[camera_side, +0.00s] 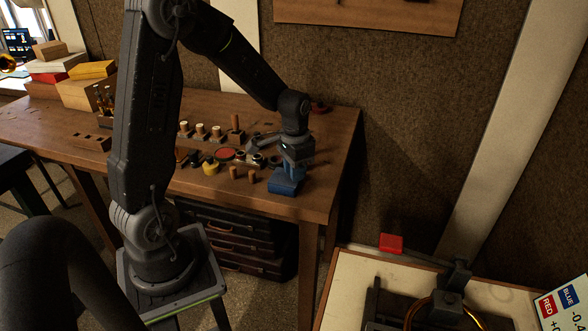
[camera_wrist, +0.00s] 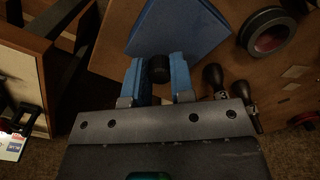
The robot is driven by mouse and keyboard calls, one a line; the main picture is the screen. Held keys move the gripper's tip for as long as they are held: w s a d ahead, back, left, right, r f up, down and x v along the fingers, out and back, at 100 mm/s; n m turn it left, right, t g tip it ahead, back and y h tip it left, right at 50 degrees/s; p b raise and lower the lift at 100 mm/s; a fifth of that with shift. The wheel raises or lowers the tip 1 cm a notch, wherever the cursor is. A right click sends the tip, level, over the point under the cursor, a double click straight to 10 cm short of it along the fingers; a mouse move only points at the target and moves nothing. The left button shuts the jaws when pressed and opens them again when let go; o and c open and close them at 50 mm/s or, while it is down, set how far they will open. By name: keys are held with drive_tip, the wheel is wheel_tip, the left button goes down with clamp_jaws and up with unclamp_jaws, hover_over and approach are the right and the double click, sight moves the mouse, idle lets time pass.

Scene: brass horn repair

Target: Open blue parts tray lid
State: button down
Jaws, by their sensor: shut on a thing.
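The blue parts tray (camera_side: 284,187) sits at the right front corner of the wooden workbench, directly under my gripper (camera_side: 290,172). In the wrist view its flat blue lid (camera_wrist: 182,28) fills the top middle. My gripper (camera_wrist: 158,72) has two blue fingers, one on each side of a dark round knob (camera_wrist: 159,68) at the near edge of the lid. The fingers are shut on this knob. The lid looks closed in the side view, though my gripper hides part of it.
On the workbench (camera_side: 345,135), corks, small pegs, a red disc (camera_side: 224,154) and a yellow-topped part (camera_side: 210,165) lie left of the tray. A dark ring (camera_wrist: 270,35) and dark-handled tools (camera_wrist: 213,76) are close to my fingers. A lower white table (camera_side: 350,290) stands front right.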

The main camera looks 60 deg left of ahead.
drive_tip(key=w+d, duration=0.4)
drive_tip(key=shift+w+d, duration=0.1)
drive_tip(key=c, duration=1)
unclamp_jaws()
wheel_tip(320, 180, up, 14)
drive_tip(key=shift+f, duration=0.1)
drive_tip(key=s+d+t, duration=0.2)
drive_tip(key=s+d, duration=0.1)
drive_tip(key=s, duration=0.3)
drive_tip(key=s+d+r+t, duration=0.1)
drive_tip(key=s+d, duration=0.3)
drive_tip(key=s, duration=0.2)
drive_tip(key=s+d+r+t, duration=0.1)
drive_tip(key=s+d+t, duration=0.1)
drive_tip(key=s+d, duration=0.2)
drive_tip(key=shift+s+d+t, duration=0.15)
drive_tip(key=shift+s+t, duration=0.15)
drive_tip(key=shift+s, duration=0.65)
